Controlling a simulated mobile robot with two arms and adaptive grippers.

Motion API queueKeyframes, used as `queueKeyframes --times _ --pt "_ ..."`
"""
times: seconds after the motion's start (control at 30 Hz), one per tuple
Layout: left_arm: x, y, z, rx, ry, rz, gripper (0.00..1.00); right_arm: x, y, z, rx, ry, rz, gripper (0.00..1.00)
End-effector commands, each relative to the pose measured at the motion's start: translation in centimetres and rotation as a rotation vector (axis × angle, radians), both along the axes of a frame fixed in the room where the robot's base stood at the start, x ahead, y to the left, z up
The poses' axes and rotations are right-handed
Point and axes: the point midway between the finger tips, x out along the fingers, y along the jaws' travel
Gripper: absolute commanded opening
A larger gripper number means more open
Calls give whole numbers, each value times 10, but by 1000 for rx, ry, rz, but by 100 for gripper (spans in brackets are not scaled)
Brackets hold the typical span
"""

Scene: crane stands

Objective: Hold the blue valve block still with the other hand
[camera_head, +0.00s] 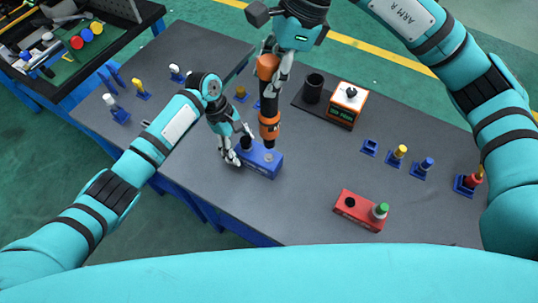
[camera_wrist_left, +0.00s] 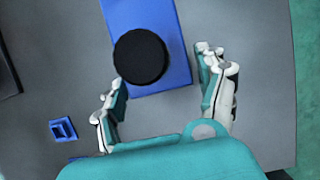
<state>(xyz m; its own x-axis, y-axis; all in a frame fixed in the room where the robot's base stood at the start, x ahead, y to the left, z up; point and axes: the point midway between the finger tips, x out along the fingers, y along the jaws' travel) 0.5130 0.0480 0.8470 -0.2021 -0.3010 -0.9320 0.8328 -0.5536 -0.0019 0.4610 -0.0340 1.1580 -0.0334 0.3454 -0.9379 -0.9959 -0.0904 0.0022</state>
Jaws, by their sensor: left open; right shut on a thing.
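The blue valve block (camera_head: 262,161) lies on the grey table, with a black round cap (camera_head: 246,142) at its left end. In the left wrist view the block (camera_wrist_left: 178,40) and its black cap (camera_wrist_left: 140,57) lie ahead. My left gripper (camera_head: 241,149) is open at the capped end, its fingers (camera_wrist_left: 163,80) on either side of the block; the right finger shows a small gap to it. My right gripper (camera_head: 276,75) is shut on an orange and black tool (camera_head: 268,100). The tool points down over the block; whether its tip touches is unclear.
A red block (camera_head: 358,210) with a green cap is at the front right. Several blue holders (camera_head: 420,168) line the right side. Bare table lies between the blue and red blocks.

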Motion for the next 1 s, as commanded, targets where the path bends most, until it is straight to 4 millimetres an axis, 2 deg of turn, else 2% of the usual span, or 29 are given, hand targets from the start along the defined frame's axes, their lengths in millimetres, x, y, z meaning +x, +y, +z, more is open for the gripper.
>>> queueKeyframes --times 0.2,0.57,1.0 --pt "-3 -4 -11 -2 -1 -1 73 0 0 2 3 -3 0 0" --pt "-3 -5 -13 -1 -1 -1 72 0 0 2 3 -3 0 0" --pt "-3 -5 -13 -1 -1 -1 14 0 0 2 3 -3 0 0"
